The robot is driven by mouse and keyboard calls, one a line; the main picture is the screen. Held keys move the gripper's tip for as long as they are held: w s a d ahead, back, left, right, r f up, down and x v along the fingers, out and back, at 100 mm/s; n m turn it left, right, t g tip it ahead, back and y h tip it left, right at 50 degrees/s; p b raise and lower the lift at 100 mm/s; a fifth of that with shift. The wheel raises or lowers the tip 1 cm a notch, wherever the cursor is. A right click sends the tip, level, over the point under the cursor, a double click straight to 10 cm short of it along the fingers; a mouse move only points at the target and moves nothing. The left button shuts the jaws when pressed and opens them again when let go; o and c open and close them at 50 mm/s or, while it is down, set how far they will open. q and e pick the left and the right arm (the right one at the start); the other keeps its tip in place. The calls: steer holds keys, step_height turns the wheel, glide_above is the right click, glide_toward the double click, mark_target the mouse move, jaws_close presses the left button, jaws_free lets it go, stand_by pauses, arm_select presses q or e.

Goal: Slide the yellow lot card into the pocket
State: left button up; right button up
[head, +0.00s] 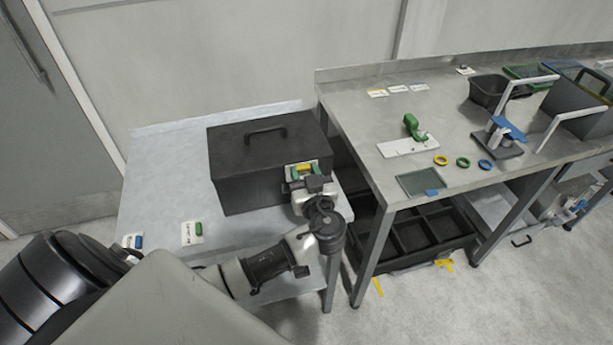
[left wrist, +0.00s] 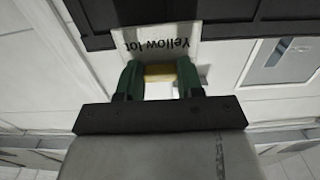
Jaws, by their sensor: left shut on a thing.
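The yellow lot card (left wrist: 158,38) is a white plate with upside-down "Yellow lot" lettering and a yellow grip tab (left wrist: 160,72). My left gripper (left wrist: 160,78) is shut on that tab with its green fingertips on either side. In the head view the left gripper (head: 305,172) and the yellow tab are at the right end of the front of a dark lidded box (head: 240,185). In the wrist view the card's far edge is by dark surfaces. I cannot make out the pocket, or whether the card is in one. My right gripper is not in view.
A blue-tab card (head: 131,241) and a green-tab card (head: 193,232) lie on the left table (head: 160,185). The steel bench (head: 350,95) at right holds a green-handled tool (head: 413,130), several coloured rings and a grey tray (head: 420,182). A divided black crate (head: 410,235) is below.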

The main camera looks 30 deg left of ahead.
mark_target(302, 178)
arm_select(q)
steer(key=shift+f+x, duration=0.25)
steer(key=shift+x, duration=0.8)
steer(key=shift+f+b, duration=0.55)
steer(key=shift+f, duration=0.45)
steer(key=shift+f+b, duration=0.65)
steer(key=shift+b, duration=0.2)
steer(key=shift+f+b, duration=0.1)
steer(key=shift+b, duration=0.35)
steer(key=shift+f+b, duration=0.25)
steer(key=shift+b, duration=0.45)
steer(key=shift+s+f+b, duration=0.1)
steer(key=shift+f+b, duration=0.45)
steer(key=shift+b, duration=0.25)
